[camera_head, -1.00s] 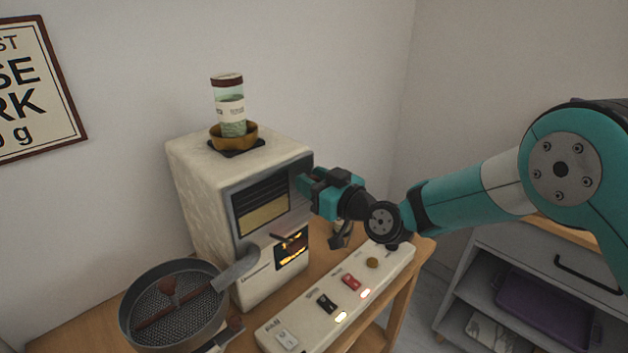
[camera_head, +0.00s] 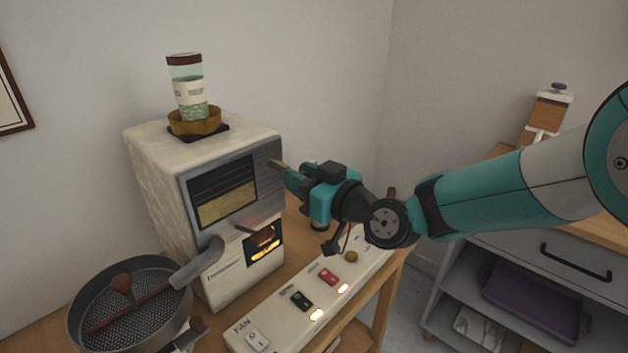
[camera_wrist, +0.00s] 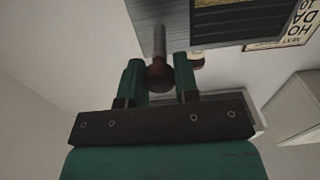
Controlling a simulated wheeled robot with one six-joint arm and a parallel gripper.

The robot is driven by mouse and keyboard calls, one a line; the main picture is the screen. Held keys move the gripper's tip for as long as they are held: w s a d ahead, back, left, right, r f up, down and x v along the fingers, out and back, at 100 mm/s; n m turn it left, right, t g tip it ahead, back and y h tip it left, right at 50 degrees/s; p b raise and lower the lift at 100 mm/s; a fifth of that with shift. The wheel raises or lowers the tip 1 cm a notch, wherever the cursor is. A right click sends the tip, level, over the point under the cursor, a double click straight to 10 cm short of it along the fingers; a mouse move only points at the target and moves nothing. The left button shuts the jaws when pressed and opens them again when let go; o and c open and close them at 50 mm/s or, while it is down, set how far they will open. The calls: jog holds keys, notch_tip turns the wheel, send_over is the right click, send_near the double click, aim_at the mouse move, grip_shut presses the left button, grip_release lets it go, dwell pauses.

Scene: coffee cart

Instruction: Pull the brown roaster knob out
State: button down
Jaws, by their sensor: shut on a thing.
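The brown roaster knob (camera_wrist: 160,76) sits between the two teal fingers of my gripper (camera_wrist: 159,80) in the wrist view. A grey metal rod (camera_wrist: 159,42) runs from the knob to the roaster's front panel, so the knob stands clear of the panel. My gripper (camera_head: 280,172) also shows in the head view at the right edge of the roaster's front, shut on the knob, which its fingers hide there. The cream roaster (camera_head: 160,190) has a dark slatted window and a lit glowing opening below.
A round perforated cooling pan (camera_head: 75,318) stands front left of the roaster. A cream switch panel (camera_head: 270,318) lies in front, below my arm. A jar (camera_head: 188,85) stands in a brown bowl (camera_head: 195,125) on top. A grey drawer unit (camera_head: 530,258) is at the right.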

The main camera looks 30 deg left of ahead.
jog(key=shift+d, duration=0.1)
jog(key=c, duration=1.2)
grip_release()
jog(key=shift+f, duration=0.1)
jog(key=shift+c, duration=0.2)
jog(key=o, duration=0.4)
jog(key=shift+d, duration=0.3)
jog(key=shift+s+a, duration=0.1)
jog(key=shift+a, duration=0.05)
jog(key=b+v, duration=0.7)
jog(key=v, duration=1)
jog(key=shift+s, duration=0.1)
